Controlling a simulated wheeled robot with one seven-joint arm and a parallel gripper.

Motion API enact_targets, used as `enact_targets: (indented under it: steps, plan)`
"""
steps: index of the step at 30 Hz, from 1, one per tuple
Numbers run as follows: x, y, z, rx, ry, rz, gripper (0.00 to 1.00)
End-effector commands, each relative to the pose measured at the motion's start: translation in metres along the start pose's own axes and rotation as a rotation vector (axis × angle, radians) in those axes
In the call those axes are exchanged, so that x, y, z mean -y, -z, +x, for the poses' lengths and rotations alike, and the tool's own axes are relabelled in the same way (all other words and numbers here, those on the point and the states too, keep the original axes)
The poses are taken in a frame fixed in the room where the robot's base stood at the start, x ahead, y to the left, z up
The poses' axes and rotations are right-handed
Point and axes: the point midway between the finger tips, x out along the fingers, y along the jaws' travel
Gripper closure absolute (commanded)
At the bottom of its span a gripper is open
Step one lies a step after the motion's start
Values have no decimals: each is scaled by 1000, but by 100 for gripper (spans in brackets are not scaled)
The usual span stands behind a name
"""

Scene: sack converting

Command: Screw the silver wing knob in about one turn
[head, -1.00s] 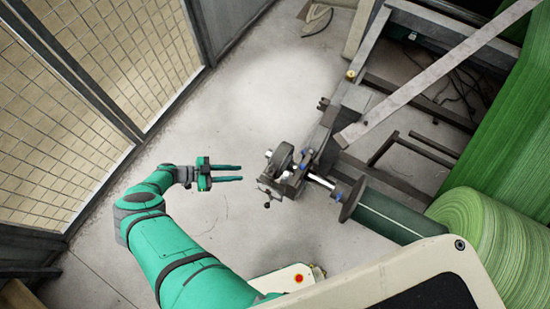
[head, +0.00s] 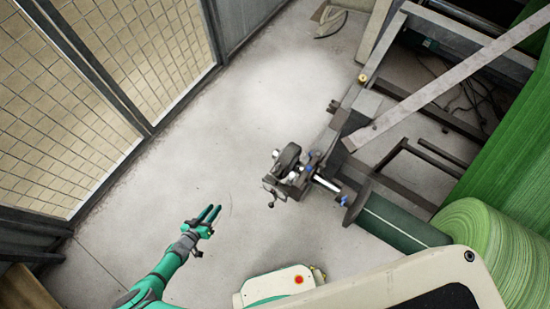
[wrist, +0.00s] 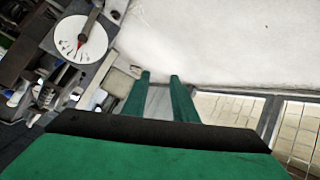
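My gripper (head: 213,209) is open and empty, low over the floor side to the left of the machine's shaft-end assembly (head: 290,172). Its two green fingers point up and right in the head view, with a clear gap between them. They also show in the wrist view (wrist: 160,77), with nothing between them. A clear stretch separates the gripper from the assembly in the head view. I cannot pick out the silver wing knob for certain; the small fittings on the assembly are too small to tell apart.
A crank-like handle (head: 271,204) sticks out from the assembly. Green rolls (head: 485,235) and a steel frame fill the right. A mesh fence (head: 80,90) stands left. A white dial with a red pointer (wrist: 81,39) shows in the wrist view. The floor (head: 210,150) between is clear.

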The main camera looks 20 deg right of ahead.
Motion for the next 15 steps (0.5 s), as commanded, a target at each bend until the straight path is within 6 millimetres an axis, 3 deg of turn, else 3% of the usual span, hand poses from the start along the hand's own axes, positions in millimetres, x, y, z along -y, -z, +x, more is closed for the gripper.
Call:
enact_targets:
  steps: [7,15]
  plan:
    - [11,-59,-22,3,186,-264,74]
    - [4,-122,-39,16,352,-563,74]
